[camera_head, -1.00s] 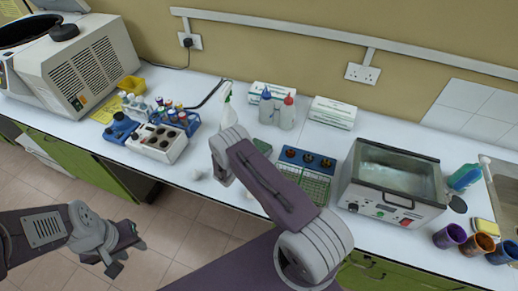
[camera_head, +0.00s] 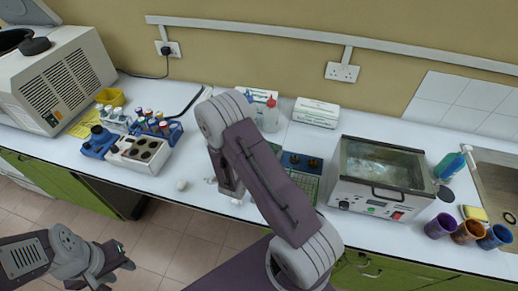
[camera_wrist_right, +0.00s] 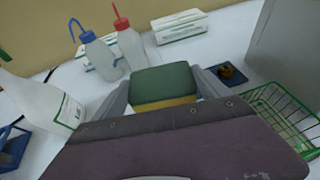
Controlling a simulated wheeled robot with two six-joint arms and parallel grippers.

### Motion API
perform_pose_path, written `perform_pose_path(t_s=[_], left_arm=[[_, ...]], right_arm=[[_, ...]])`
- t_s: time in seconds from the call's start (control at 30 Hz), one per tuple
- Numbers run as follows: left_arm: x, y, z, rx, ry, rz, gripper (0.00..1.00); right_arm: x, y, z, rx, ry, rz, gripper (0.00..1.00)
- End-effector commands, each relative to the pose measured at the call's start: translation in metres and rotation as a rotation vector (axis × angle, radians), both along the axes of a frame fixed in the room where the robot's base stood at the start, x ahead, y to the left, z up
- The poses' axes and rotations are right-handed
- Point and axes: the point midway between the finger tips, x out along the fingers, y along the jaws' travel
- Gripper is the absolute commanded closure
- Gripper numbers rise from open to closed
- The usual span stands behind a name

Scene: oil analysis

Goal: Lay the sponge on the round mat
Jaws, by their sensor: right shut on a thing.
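The sponge (camera_wrist_right: 165,84), green on top and yellow below, sits between the fingers of my right gripper (camera_wrist_right: 163,92) in the right wrist view. That gripper is shut on it. In the head view my right arm hides the gripper and most of what lies behind it. A dark round mat (camera_head: 445,194) lies on the worktop just right of the steel bath, away from the right gripper. My left gripper (camera_head: 117,274) is at the lower left of the head view, over the floor in front of the bench, open and empty.
The steel bath (camera_head: 385,172) stands between my right arm and the mat. Beside the mat are a teal bottle (camera_head: 449,167), a yellow pad (camera_head: 474,213) and purple, brown and blue cups (camera_head: 438,227). Wash bottles (camera_wrist_right: 128,45) and a green wire rack (camera_wrist_right: 275,112) stand near the sponge.

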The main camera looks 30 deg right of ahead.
Motion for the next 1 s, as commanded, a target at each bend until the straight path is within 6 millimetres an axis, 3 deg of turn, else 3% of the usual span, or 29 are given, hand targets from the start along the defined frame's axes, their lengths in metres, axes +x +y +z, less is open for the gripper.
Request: perform_pose_path(t_s=[0.27,0.37,0.47,0.57,0.73,0.9,1.0], left_arm=[[0.0,0.0,0.0,0.0,0.0,0.0,0.64],[0.0,0.0,-0.001,0.0,0.0,0.0,0.64],[0.0,0.0,-0.002,0.0,0.0,0.0,0.64],[0.0,0.0,-0.004,0.0,0.0,0.0,0.64],[0.0,0.0,-0.007,0.0,0.0,0.0,0.64],[0.0,0.0,-0.009,0.0,0.0,0.0,0.64],[0.0,0.0,-0.01,0.0,0.0,0.0,0.64]], right_arm=[[0.001,0.001,0.0,0.0,0.001,0.004,0.52],[0.006,0.014,-0.001,-0.001,0.001,0.038,0.52],[0.018,0.045,-0.003,-0.001,0.003,0.121,0.52],[0.027,0.092,-0.006,-0.003,0.007,0.228,0.52],[0.016,0.161,-0.011,-0.01,0.012,0.33,0.52],[-0.011,0.194,-0.014,-0.013,0.013,0.326,0.52],[-0.028,0.194,-0.015,-0.011,0.011,0.27,0.52]])
